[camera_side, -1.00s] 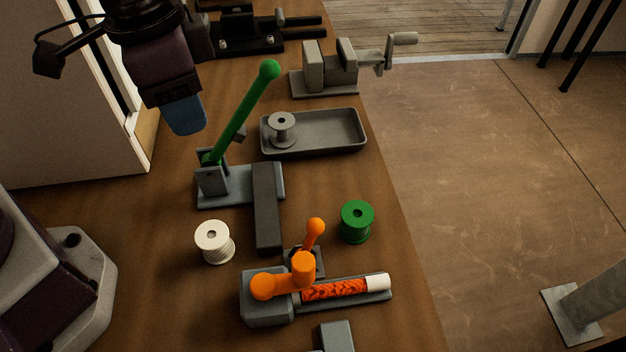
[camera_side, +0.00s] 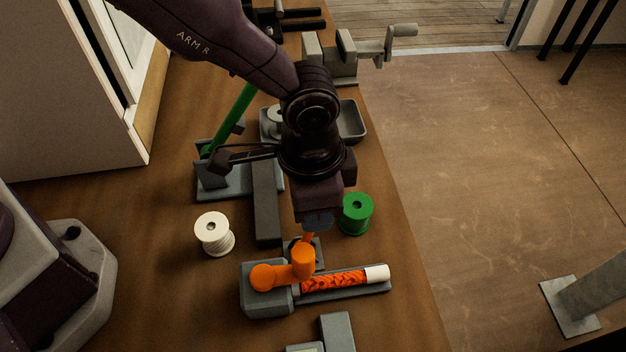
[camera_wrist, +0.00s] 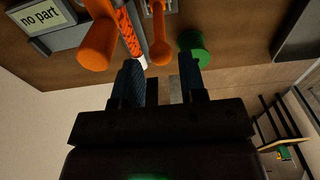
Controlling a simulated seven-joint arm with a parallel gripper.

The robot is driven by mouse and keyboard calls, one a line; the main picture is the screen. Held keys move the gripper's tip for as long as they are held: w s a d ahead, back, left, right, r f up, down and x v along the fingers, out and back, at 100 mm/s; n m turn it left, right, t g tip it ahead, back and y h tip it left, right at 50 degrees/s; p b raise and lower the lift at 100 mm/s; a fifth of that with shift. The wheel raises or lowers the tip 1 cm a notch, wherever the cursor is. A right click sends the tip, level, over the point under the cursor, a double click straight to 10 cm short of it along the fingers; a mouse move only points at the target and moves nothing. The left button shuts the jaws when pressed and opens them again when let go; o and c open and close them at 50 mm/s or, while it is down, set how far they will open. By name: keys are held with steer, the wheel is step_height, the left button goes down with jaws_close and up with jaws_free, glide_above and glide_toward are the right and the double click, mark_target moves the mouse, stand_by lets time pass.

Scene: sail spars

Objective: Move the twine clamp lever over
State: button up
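A small orange lever with a ball end (camera_wrist: 160,52) stands on a grey base beside a grey holder (camera_side: 265,298). In the side view the lever (camera_side: 307,239) is partly hidden by my gripper (camera_side: 318,220). An orange crank-like handle (camera_side: 262,275) sits on the holder, with an orange patterned rod (camera_side: 333,282) with a white end beside it. A tall green lever (camera_side: 232,117) stands farther back, partly behind my arm. I cannot tell for sure which is the twine clamp lever. In the wrist view my gripper (camera_wrist: 160,65) is open and empty, its blue fingers either side of the orange ball, apparently apart from it.
A green spool (camera_side: 356,214) stands close right of my gripper. A white spool (camera_side: 213,234) stands left. A grey tray (camera_side: 351,122) and a vise (camera_side: 339,57) are behind. A sign reading "no part" (camera_wrist: 42,17) shows in the wrist view. The table's right edge is near.

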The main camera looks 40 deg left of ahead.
step_height(320, 180, down, 3)
steer(key=shift+r, duration=0.2)
steer(key=c, duration=0.5)
steer(key=shift+o, duration=0.2)
steer(key=shift+w+d+f, duration=0.2)
steer(key=shift+w+d, duration=0.3)
steer(key=shift+w+d+f, duration=0.2)
steer(key=shift+w+d, duration=0.25)
steer(key=shift+d, duration=0.05)
steer(key=shift+f, duration=0.1)
steer(key=shift+w+d+f, duration=0.7)
steer(key=shift+w+d, duration=0.05)
steer(key=shift+f, duration=0.1)
steer(key=shift+w+d+f, duration=0.3)
steer(key=shift+f, duration=0.2)
steer(key=shift+w+d+f, duration=0.3)
steer(key=shift+f, duration=0.2)
